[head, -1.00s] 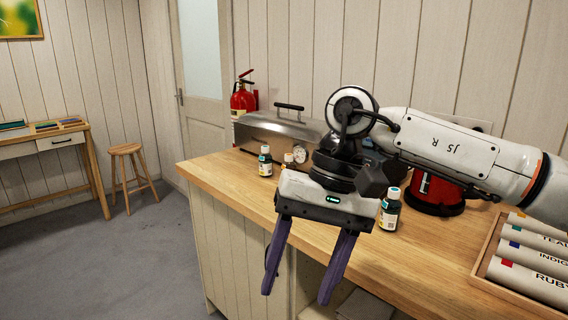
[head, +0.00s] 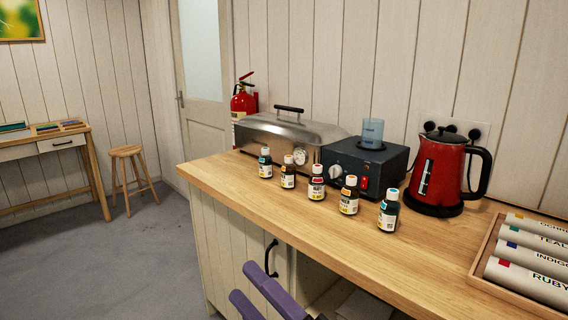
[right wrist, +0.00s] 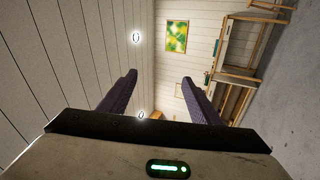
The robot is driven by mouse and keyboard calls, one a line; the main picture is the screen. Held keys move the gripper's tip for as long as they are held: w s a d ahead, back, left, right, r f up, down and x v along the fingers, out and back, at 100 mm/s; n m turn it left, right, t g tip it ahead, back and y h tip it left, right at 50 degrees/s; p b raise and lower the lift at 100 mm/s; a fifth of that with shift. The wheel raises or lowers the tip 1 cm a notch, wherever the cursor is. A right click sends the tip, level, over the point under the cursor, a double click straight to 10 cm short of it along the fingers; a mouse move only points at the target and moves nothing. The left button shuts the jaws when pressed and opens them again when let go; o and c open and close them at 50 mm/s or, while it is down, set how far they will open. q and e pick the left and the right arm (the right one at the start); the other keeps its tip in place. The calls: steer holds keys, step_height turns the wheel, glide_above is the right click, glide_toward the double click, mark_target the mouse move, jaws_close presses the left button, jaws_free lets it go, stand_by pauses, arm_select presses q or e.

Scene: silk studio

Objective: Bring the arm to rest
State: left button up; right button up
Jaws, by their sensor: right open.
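My right gripper (head: 262,303) shows at the bottom edge of the head view, in front of the cabinet below the counter. Only its purple fingers are in the picture there. In the right wrist view its two fingers (right wrist: 158,95) stand wide apart with nothing between them. The gripper is open and empty, and clear of the counter (head: 235,188). The rest of the right arm is out of the head view. My left gripper is in neither view.
Several small dye bottles (head: 317,188) stand in a row on the counter. Behind them are a steel steamer (head: 275,140), a dark box with a dial (head: 365,165) and a red kettle (head: 438,175). A tray of labelled rolls (head: 478,262) lies at right. Floor at left is open.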

steer(key=s+d+f+m+h, duration=0.2)
steer(key=d+f+m+h, duration=0.45)
steer(key=f+m, duration=0.35)
steer(key=s+d+f+m+h, duration=0.3)
steer(key=d+f+m+h, duration=0.3)
steer(key=f, duration=0.7)
steer(key=s+d+f+m+g+h, duration=0.2)
steer(key=s+d+f+m+g, duration=0.4)
steer(key=s+f, duration=0.7)
steer(key=s+d+m, duration=0.1)
steer(key=d+m, duration=0.1)
steer(key=shift+s+d+f+m, duration=0.2)
steer(key=shift+s+d+m, duration=0.1)
steer(key=shift+s+m, duration=0.1)
